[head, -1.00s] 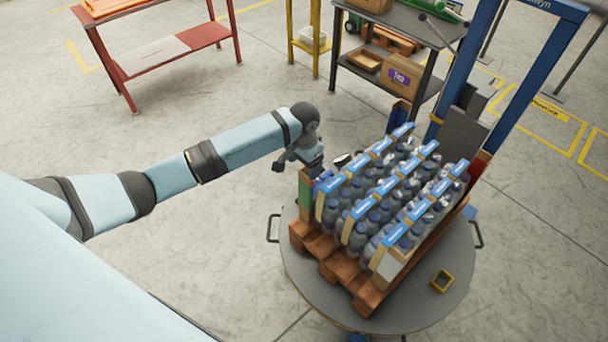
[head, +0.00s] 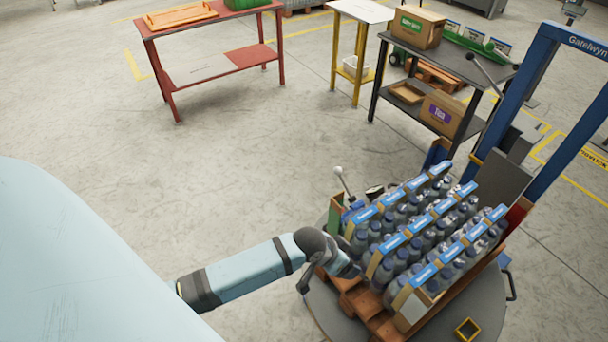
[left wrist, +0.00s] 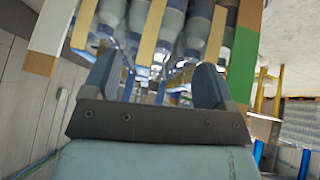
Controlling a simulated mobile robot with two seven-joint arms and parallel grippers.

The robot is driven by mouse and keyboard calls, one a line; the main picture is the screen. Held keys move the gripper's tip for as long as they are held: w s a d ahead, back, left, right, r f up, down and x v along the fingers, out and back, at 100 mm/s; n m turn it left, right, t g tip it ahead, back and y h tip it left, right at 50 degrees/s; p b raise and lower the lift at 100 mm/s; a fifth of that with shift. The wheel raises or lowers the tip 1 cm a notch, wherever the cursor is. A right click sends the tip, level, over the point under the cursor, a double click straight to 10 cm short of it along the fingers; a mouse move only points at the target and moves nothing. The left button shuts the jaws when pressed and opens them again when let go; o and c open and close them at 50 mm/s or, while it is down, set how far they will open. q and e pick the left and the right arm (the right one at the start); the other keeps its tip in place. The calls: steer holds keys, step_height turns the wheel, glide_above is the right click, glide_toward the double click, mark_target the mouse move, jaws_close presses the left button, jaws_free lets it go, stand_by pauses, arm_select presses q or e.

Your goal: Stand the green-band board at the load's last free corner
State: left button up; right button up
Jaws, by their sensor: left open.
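The green-band board (head: 335,215) stands upright at the left corner of the bottle load (head: 400,235) on the wooden pallet (head: 358,303). Boards with a blue band (head: 437,153), a red band (head: 515,216) and a white band (head: 412,311) stand at the other corners. My left gripper (head: 346,268) is open and empty, low beside the load's near left side, apart from the green-band board. In the left wrist view, its fingers (left wrist: 155,80) face the bottles, with the green band (left wrist: 243,58) at right and the white band (left wrist: 47,35) at left. My right gripper is out of view.
The pallet sits on a round grey turntable (head: 318,303) with a small yellow frame (head: 468,329) on it. A blue post frame (head: 525,90) rises behind. A dark table (head: 440,62) and red table (head: 210,22) stand at the back. The floor at left is clear.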

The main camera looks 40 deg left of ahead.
arm_select(q)
steer(key=s+a+n+t, duration=0.1)
steer(key=s+t, duration=0.4)
steer(key=s, duration=0.9)
steer(key=shift+a+y, duration=0.3)
steer(key=shift+y, duration=0.1)
steer(key=shift+s, duration=0.1)
